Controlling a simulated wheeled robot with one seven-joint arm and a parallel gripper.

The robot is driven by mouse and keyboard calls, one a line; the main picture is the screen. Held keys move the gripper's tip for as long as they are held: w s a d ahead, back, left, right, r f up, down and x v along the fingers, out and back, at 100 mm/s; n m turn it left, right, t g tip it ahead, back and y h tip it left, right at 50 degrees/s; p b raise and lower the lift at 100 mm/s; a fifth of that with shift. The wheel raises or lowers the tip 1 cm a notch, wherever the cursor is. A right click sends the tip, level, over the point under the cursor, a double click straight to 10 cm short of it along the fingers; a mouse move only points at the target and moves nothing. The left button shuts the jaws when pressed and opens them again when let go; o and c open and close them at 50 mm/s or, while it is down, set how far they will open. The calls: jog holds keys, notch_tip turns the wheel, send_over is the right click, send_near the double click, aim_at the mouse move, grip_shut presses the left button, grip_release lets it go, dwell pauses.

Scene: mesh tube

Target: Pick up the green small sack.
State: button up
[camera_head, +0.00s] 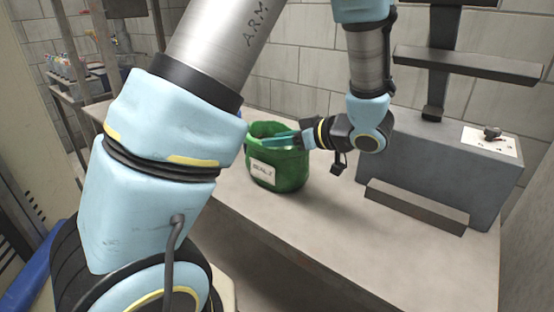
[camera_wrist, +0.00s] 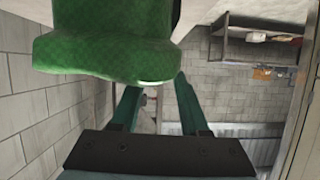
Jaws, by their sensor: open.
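The green small sack (camera_head: 280,172) stands upright on the table, with an open top and a pale label on its front. My gripper (camera_head: 272,143) is at the sack's upper part, with its teal fingers reaching across the rim from the right. In the wrist view the sack (camera_wrist: 105,45) fills the upper left, and my gripper's two fingers (camera_wrist: 157,100) are apart below it in the picture, with nothing seen clamped between them. I cannot tell whether a finger touches the sack's wall.
A grey machine (camera_head: 430,175) with a ledge and a small control panel stands right of the sack. The table (camera_head: 330,230) is clear in front of the sack. A brick wall (camera_head: 300,60) is behind. A shelf with small bottles (camera_head: 70,68) stands at the far left.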

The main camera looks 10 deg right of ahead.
jog(key=x, duration=0.4)
jog(key=shift+a+f+p, duration=0.15)
jog(key=shift+a+p, duration=0.2)
jog(key=shift+a, duration=0.05)
grip_shut()
dwell(1.0)
